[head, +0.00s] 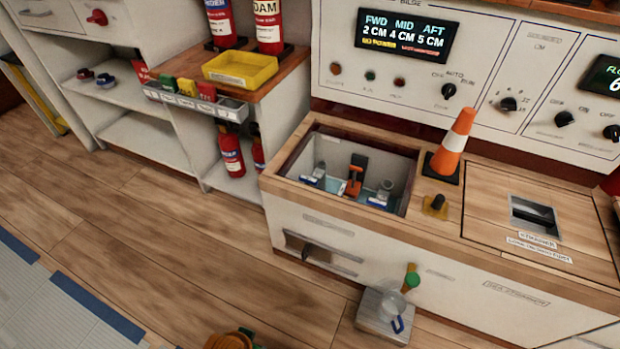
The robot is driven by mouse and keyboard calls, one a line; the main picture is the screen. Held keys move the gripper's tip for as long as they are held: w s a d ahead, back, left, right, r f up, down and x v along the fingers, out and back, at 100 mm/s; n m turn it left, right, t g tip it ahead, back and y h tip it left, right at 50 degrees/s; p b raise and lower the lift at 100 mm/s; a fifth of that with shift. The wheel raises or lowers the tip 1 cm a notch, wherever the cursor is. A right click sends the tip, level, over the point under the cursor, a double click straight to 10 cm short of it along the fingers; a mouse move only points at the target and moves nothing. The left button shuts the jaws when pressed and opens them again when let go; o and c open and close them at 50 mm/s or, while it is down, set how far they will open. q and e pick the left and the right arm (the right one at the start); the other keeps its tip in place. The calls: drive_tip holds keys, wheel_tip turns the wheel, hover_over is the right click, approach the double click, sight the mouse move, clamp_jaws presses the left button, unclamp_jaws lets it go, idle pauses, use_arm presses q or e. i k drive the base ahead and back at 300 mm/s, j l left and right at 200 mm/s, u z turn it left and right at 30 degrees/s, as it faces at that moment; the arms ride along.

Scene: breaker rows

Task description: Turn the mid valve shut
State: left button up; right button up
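An open well (300,180) is set in the wooden top of the white cabinet at the centre. Inside it stands an orange-handled fitting (355,176) with a dark top, in the middle between two grey fittings, the left one (319,171) and the right one (385,188). The orange one looks like the mid valve; its label is too small to read. Its handle looks roughly upright, but whether the valve is open or shut cannot be told. The bilge display (407,34) reads FWD 2 CM, MID 4 CM, AFT 5 CM.
An orange and white cone (454,147) stands right of the well, near a black knob (437,204). A yellow tray (240,69) and fire extinguishers (231,152) are left. A grey box (384,315) with a green-topped item stands on the floor in front.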

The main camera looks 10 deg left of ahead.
sight(342, 188)
drive_tip(key=i+j+z, duration=0.5)
drive_tip(key=i+j, duration=0.2)
drive_tip(key=i, duration=0.1)
